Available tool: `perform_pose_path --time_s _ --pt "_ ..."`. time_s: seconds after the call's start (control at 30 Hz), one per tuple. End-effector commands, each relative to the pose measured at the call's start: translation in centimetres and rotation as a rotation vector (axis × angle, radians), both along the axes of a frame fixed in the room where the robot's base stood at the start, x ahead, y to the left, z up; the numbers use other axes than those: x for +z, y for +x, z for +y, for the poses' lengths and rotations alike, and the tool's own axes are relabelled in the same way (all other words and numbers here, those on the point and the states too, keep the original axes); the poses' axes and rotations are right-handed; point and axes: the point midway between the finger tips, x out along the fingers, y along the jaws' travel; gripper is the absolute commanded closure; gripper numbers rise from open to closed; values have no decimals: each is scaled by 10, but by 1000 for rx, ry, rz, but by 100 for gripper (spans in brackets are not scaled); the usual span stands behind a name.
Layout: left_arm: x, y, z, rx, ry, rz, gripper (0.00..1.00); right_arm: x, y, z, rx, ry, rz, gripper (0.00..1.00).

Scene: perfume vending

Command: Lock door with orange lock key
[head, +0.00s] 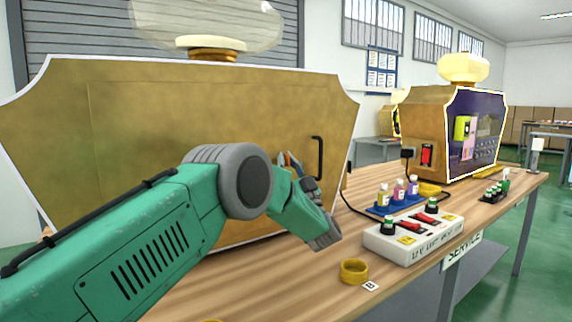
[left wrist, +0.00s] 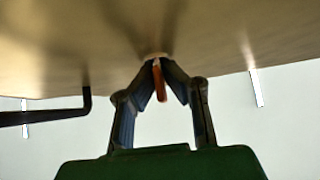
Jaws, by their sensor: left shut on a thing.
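The gold door (head: 200,125) of the large machine is shut, with a black handle (head: 319,158) on its right side. My left gripper (head: 289,163) is at the door face, just left of the handle. In the left wrist view its two fingertips (left wrist: 161,68) close on the orange key (left wrist: 160,84). The key's inner end meets a small pale lock spot (left wrist: 155,56) on the door; how deep it sits is hidden by the fingertips. The handle also shows in the left wrist view (left wrist: 60,114). My right gripper is not in view.
On the wooden table (head: 310,275) stand a white switch box (head: 415,238) with red switches, a blue tray of small bottles (head: 397,205) and a yellow ring (head: 354,271). A second gold machine (head: 428,118) stands farther back right. The table's front strip is mostly clear.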

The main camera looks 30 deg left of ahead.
Motion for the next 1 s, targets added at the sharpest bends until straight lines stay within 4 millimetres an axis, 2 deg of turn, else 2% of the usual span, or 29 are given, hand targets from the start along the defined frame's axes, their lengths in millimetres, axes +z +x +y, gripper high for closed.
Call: perform_pose_path --time_s 0.03,0.27,0.33,0.37,0.63,0.77,0.97,1.0 --pt "-6 1 -1 -3 -5 11 100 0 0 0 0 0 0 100" --pt "-7 1 -1 -3 -5 11 100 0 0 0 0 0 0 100" --pt "-7 1 -1 -4 -5 12 80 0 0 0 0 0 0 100" --pt "-7 1 -1 -3 -5 11 74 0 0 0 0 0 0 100" --pt "-2 -1 -1 -1 -2 4 74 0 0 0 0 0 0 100" --pt "-6 -2 -4 -1 -2 4 74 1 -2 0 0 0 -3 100" --pt "-29 -8 -25 -5 -2 9 74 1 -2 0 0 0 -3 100" --pt "-26 -12 -36 -6 -3 6 74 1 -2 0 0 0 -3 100"
